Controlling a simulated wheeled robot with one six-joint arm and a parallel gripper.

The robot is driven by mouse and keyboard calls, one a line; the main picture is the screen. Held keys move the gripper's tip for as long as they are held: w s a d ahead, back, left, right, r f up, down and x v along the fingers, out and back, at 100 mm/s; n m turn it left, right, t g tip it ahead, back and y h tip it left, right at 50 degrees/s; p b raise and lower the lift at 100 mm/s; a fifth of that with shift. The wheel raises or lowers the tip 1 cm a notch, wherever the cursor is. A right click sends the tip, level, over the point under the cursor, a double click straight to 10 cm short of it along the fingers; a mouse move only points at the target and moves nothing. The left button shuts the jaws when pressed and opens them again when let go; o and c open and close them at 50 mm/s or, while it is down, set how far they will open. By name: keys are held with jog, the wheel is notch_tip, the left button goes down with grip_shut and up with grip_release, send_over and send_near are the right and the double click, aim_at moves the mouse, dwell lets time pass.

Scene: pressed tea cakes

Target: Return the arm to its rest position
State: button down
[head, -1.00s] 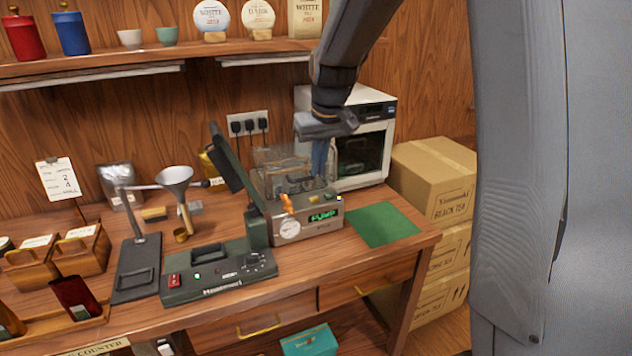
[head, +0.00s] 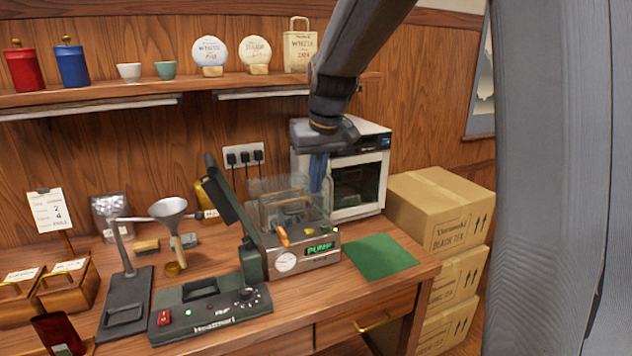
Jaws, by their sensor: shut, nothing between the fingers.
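My gripper (head: 318,172) hangs from my arm above the right part of the wooden counter, pointing down. Its bluish fingers look shut with nothing seen between them. It appears just over or behind the clear-lidded chamber machine (head: 312,259), in front of the white oven (head: 362,180). I cannot tell the exact gap between the fingertips and the clear lid. The machine has a gauge and a green lit display.
A dark green sealer (head: 212,312) with a raised arm stands left of the machine. A funnel stand (head: 125,315) is further left. A green mat (head: 380,256) lies bare at right. Stacked cartons (head: 440,205) stand beside the counter. A shelf (head: 190,84) runs along the wall.

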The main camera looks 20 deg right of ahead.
jog(key=s+f+g, duration=0.1)
jog(key=s+f, duration=0.7)
jog(key=s, duration=0.3)
jog(key=s+a+f+m+g+b, duration=0.1)
jog(key=s+f, duration=0.7)
jog(key=s, duration=0.3)
jog(key=shift+s+f, duration=0.25)
jog(key=shift+f, duration=0.15)
dwell(5.4)
